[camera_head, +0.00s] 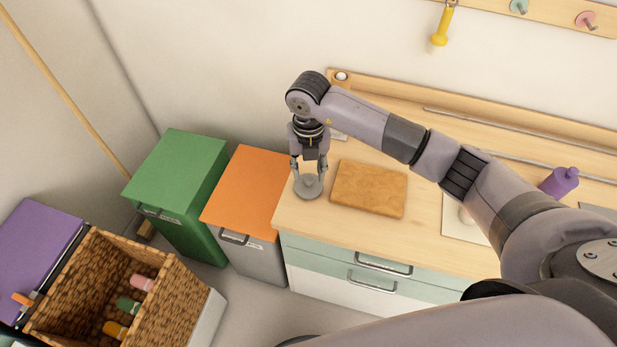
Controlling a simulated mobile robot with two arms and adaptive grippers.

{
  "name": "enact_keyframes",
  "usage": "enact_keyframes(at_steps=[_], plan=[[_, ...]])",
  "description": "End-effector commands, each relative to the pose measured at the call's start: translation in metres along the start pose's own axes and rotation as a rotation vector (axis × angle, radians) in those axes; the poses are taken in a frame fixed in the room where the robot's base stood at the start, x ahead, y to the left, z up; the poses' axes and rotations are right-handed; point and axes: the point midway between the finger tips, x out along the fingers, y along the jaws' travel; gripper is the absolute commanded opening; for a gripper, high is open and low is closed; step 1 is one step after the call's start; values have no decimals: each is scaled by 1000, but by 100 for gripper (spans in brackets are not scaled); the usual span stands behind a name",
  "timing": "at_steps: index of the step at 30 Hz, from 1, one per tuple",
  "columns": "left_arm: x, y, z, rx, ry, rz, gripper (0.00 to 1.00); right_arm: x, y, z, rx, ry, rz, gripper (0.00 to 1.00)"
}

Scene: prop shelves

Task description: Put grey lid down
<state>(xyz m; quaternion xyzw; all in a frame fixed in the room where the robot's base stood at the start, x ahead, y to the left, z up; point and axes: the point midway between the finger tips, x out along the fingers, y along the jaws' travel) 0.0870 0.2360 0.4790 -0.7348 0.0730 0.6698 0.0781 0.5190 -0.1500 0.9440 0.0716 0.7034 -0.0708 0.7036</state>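A small round grey lid (308,188) is at the left end of the wooden counter (297,222). My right gripper (309,178) points straight down over it, with its fingers around the knob on top of the lid. The fingers appear closed on the knob. The lid looks to be at or just above the counter surface; I cannot tell whether it touches. My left gripper is not in view.
A brown board (369,188) lies just right of the lid. An orange-lidded bin (247,190) and a green bin (180,175) stand left of the counter. A wicker basket (165,305) holds several bottles.

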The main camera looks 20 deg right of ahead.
Motion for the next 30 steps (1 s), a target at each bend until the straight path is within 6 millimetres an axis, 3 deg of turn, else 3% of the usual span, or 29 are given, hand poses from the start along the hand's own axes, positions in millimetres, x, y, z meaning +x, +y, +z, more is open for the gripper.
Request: enact_keyframes(at_steps=[6,12,30], plan=[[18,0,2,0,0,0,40,-46,0,1,-1,-5,2,37],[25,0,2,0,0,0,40,-74,0,0,0,-2,0,37],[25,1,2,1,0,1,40,-82,0,0,0,0,0,37]])
